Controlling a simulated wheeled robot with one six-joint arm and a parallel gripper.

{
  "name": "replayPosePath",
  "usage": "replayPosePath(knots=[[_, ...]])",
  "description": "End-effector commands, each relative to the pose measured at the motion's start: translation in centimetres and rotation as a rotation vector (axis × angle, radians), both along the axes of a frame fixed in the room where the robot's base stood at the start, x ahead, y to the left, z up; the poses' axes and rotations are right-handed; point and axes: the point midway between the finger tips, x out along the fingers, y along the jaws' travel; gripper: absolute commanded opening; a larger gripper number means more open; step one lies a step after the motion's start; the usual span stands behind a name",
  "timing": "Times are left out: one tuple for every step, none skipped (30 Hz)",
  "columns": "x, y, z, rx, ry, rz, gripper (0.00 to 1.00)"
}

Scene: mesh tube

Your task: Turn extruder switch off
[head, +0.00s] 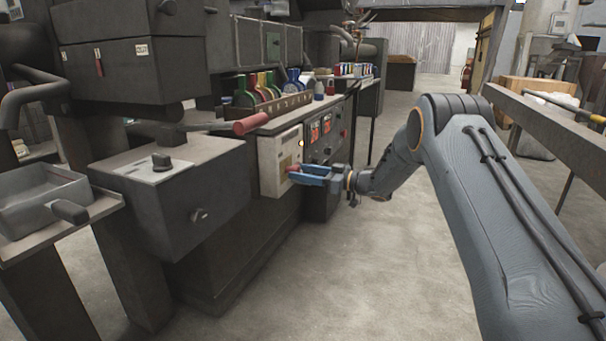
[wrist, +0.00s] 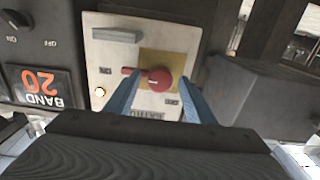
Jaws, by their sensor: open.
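The extruder switch is a red rotary knob (wrist: 160,79) on a yellow plate on the pale control panel (wrist: 107,53). In the wrist view, its narrow handle points left. Small labels sit around it, too small to read. In the head view, the pale panel (head: 268,165) is on the machine's front, and a bit of the red knob (head: 293,168) shows by the fingertips. My gripper (head: 296,174) is open in front of the panel. In the wrist view, the blue fingers of my gripper (wrist: 163,76) stand on either side of the knob; whether they touch it is unclear.
A small light (wrist: 100,91) glows on the panel. Beside it, a dark panel carries a red display (wrist: 40,82) and a small black knob (wrist: 15,18). A red-gripped lever (head: 252,123) sticks out left of the panel. The floor (head: 335,270) in front is clear.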

Motion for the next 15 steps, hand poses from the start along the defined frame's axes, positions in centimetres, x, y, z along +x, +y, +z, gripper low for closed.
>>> replayPosePath(knots=[[0.0,-0.01,0.0,0.0,0.0,0.0,0.49],[-0.01,-0.02,-0.01,0.0,0.0,0.0,0.44],[-0.01,-0.02,0.0,0.0,0.0,0.0,0.37],[-0.01,-0.02,-0.01,0.0,0.0,0.0,0.32],[-0.01,-0.02,-0.01,0.0,0.0,0.0,0.27],[0.0,-0.02,-0.01,0.0,0.0,0.0,0.21],[0.0,-0.03,-0.01,0.0,0.0,0.0,0.15],[0.0,-0.03,-0.01,0.0,0.0,0.0,0.1],[0.0,-0.03,-0.01,0.0,0.0,0.0,0.08],[0.0,-0.03,-0.01,0.0,0.0,0.0,0.08],[0.0,-0.03,-0.01,0.0,-0.001,0.0,0.08],[0.0,-0.04,-0.01,-0.001,-0.002,0.0,0.08],[0.0,-0.04,-0.02,-0.002,-0.005,-0.001,0.08],[0.0,-0.04,-0.02,-0.003,-0.008,-0.001,0.08],[0.01,-0.04,-0.02,-0.005,-0.013,-0.001,0.08]])
